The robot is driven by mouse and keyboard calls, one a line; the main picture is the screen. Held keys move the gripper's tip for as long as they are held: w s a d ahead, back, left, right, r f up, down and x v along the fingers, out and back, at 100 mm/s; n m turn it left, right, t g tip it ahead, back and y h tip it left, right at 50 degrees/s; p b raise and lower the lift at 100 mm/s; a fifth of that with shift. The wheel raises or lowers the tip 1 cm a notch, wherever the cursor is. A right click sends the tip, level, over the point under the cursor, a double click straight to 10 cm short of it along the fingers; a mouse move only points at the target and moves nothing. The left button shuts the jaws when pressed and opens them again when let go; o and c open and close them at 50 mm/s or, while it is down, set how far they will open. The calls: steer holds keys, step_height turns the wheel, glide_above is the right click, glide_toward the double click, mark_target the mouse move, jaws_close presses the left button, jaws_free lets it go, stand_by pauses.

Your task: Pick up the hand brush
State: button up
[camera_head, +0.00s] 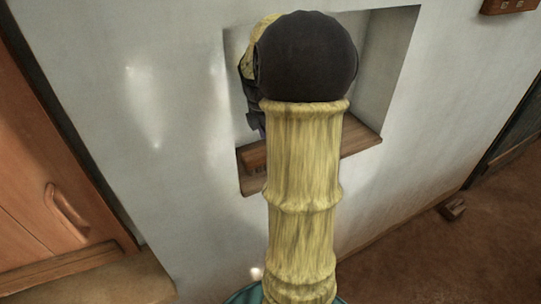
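A small brown wooden piece (252,158) lies on the wooden sill of the wall niche, left of my arm. It may be the hand brush, but my arm covers its right part, so I cannot be sure. My gripper (256,123) shows only in part, as dark grey parts inside the niche behind my arm's black joint. It is above the wooden piece. Its fingertips are not clear, and I cannot tell whether it touches or holds anything.
The niche's sill (362,139) is bare on the right. The white wall (170,150) surrounds it. A wooden door (45,190) with a handle stands at left. A small brown block (453,209) lies on the brown floor at right. A wooden box (508,5) hangs at top right.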

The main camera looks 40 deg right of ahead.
steer(key=f, duration=0.5)
steer(key=shift+w+d+f+p, duration=0.1)
steer(key=shift+w+d+p, duration=0.2)
steer(key=shift+d, duration=0.1)
steer(key=shift+c, duration=0.2)
steer(key=c, duration=1.2)
